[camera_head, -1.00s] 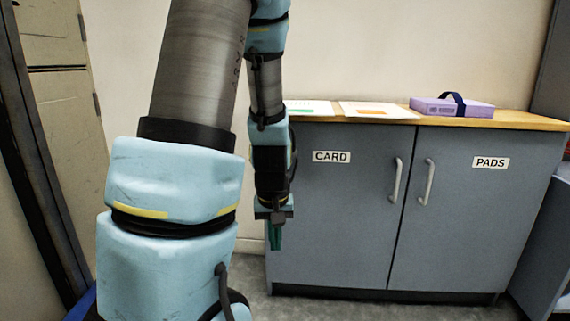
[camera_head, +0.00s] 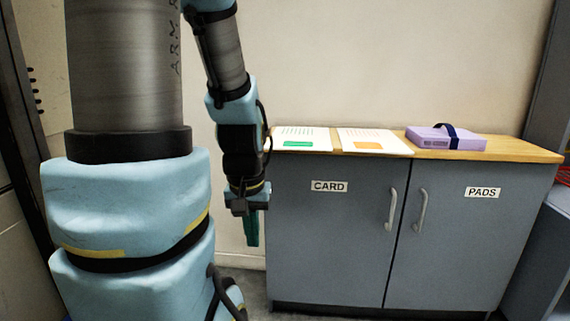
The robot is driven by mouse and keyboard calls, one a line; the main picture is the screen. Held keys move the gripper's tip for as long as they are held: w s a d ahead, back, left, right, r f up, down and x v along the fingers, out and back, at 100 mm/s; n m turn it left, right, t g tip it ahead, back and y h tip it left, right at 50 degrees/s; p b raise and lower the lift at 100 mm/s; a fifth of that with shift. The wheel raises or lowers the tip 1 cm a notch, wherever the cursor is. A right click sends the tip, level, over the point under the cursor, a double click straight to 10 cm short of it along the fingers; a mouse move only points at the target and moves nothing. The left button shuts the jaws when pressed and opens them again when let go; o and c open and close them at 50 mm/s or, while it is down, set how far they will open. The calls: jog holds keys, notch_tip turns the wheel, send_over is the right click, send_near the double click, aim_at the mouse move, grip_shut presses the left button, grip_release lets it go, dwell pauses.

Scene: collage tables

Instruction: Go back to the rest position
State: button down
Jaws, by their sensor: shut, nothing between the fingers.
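My gripper (camera_head: 251,230) hangs at the end of my blue and grey arm, left of the cabinet's front edge, with its teal fingers pointing down. The fingers are together and nothing shows between them. My gripper is below the level of the cabinet top and appears apart from the cabinet. My large arm links fill the left part of the view and hide what lies behind them.
A grey cabinet (camera_head: 325,235) with doors labelled CARD and PADS stands at the right, both doors shut. On its wooden top (camera_head: 510,150) lie a sheet with a green patch (camera_head: 300,133), a sheet with an orange patch (camera_head: 372,136) and a purple box (camera_head: 430,139) with a dark strap. Grey floor shows at the bottom.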

notch_tip(320, 180, up, 22)
jog(key=p, duration=1.9)
jog(key=shift+p, duration=0.3)
